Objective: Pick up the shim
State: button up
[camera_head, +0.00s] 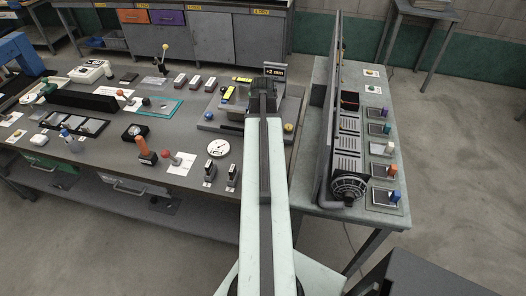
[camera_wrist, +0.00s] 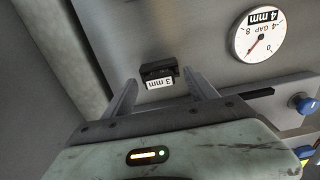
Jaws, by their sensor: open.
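A small black block with a white "3 mm" label (camera_wrist: 159,75), which looks like the shim, lies on a grey metal surface in the wrist view. The label appears upside down. My gripper (camera_wrist: 162,91) is open, with one finger to the left of the block and one to the right. Gaps show on both sides, so the fingers appear apart from it. In the head view the end of my arm (camera_head: 263,92) is over the far right part of the long bench, and I cannot make out the block there.
A round gap gauge (camera_wrist: 265,35) marked "4 mm" is at the upper right of the wrist view, with a blue knob (camera_wrist: 302,103) below it. A "-2 mm" display (camera_head: 274,71) stands just behind my arm's end. A tall thin panel (camera_head: 330,110) rises to the right.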

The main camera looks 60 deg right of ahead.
jog(key=shift+f, duration=0.75)
jog(key=shift+r, duration=0.2)
grip_shut()
jog(key=shift+r, duration=0.15)
